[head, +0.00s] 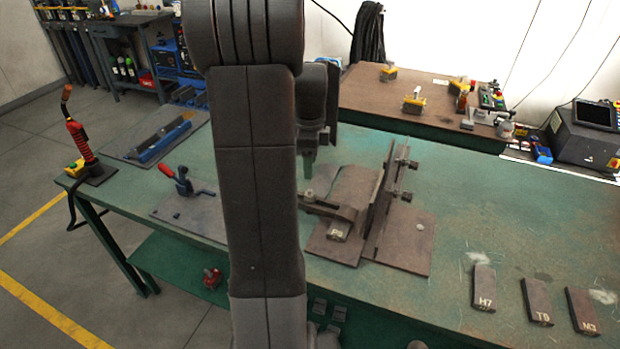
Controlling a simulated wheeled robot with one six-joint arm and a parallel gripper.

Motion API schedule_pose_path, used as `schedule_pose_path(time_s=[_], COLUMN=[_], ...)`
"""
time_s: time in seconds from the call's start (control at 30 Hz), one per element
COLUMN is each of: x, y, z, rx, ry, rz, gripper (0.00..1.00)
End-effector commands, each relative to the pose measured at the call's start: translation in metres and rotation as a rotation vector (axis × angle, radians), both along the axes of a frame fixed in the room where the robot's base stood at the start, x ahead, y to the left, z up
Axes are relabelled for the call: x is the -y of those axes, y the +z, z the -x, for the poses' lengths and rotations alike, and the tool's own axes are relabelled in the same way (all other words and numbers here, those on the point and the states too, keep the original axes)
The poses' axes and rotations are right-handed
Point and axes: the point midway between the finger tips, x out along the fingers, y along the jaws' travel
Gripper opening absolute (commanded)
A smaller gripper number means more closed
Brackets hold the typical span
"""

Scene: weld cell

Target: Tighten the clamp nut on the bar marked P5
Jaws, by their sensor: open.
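A brown steel fixture (405,240) stands on the green table, with an upright plate and bolts on its right side. A clamp bar (325,207) lies across its left part. A small block below the bar bears a label (338,234) that looks like P5, too small to read surely. A pale round nut (309,196) sits at the bar's left end, partly beside my arm. My gripper (309,165) points down above the nut, apart from it. My arm hides its left side and the area left of the fixture.
Loose blocks marked H7 (484,287), T6 (537,302) and M3 (582,311) lie at the front right. A red-handled toggle clamp (182,182) and a torch on a stand (80,140) are left. The table's right middle is clear. A brown bench (435,105) stands behind.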

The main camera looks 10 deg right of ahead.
Motion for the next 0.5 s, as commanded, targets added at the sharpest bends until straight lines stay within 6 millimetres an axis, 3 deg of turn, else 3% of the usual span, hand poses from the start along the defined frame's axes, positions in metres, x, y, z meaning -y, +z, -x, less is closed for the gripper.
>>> schedule_pose_path(time_s=[0.2, 0.5], x=[0.0, 0.0], y=[0.033, 0.042], z=[-0.001, 0.0], rx=[0.002, 0.001], ry=[0.0, 0.0], rz=[0.001, 0.0], gripper=[0.5, 0.5])
